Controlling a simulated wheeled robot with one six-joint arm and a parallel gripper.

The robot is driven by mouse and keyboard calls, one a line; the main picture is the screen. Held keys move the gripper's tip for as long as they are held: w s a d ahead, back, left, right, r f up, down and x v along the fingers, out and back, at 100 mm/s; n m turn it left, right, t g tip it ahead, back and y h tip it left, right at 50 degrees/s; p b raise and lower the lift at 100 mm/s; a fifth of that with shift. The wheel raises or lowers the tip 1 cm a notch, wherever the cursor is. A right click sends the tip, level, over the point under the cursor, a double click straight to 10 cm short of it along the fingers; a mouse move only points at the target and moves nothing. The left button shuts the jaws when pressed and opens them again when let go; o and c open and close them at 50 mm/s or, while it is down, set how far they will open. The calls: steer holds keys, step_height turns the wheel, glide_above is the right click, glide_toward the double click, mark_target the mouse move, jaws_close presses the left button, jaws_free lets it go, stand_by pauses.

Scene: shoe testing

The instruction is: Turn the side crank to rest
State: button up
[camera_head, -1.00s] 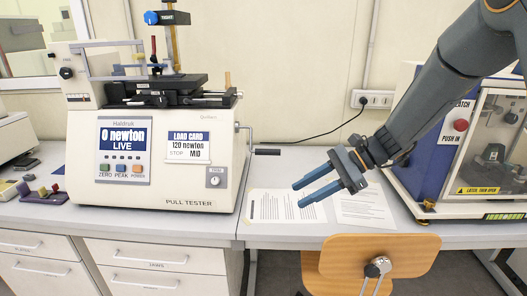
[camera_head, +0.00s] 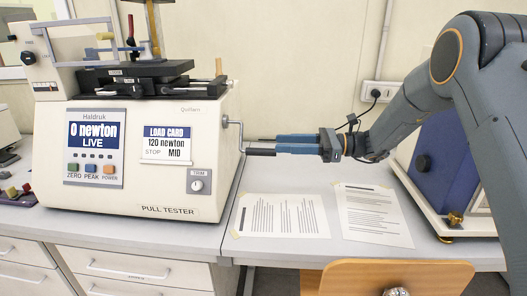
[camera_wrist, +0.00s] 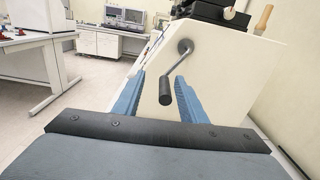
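The pull tester (camera_head: 150,185) stands on the bench at the left, its display reading "0 newton LIVE". Its side crank (camera_head: 235,136) sticks out of the right side, with a dark handle (camera_head: 261,152) pointing to the right. My gripper (camera_head: 277,144) reaches in from the right at handle height. In the wrist view the black crank handle (camera_wrist: 165,91) hangs below its pivot, between the two blue fingers (camera_wrist: 158,97). The fingers are spread with gaps on both sides of the handle, so my gripper is open around it.
Paper sheets (camera_head: 283,216) lie on the bench below my gripper. A blue-sided machine (camera_head: 447,165) stands at the right behind my arm. A wooden chair back (camera_head: 385,278) is at the bench's front. A wall socket (camera_head: 381,94) with a cable is behind.

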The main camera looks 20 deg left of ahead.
mark_target(247, 151)
steer(key=a+f, duration=0.1)
steer(key=a, duration=0.1)
steer(key=a+f, duration=0.1)
steer(key=a, duration=0.1)
steer(key=a+f+b, duration=0.1)
steer(key=a, duration=0.1)
steer(key=shift+s+a+f, duration=0.2)
steer(key=shift+a+f, duration=0.1)
steer(key=shift+s+a+f, duration=0.1)
steer(key=shift+s+a, duration=0.05)
steer(key=shift+a, duration=0.55)
jaws_close()
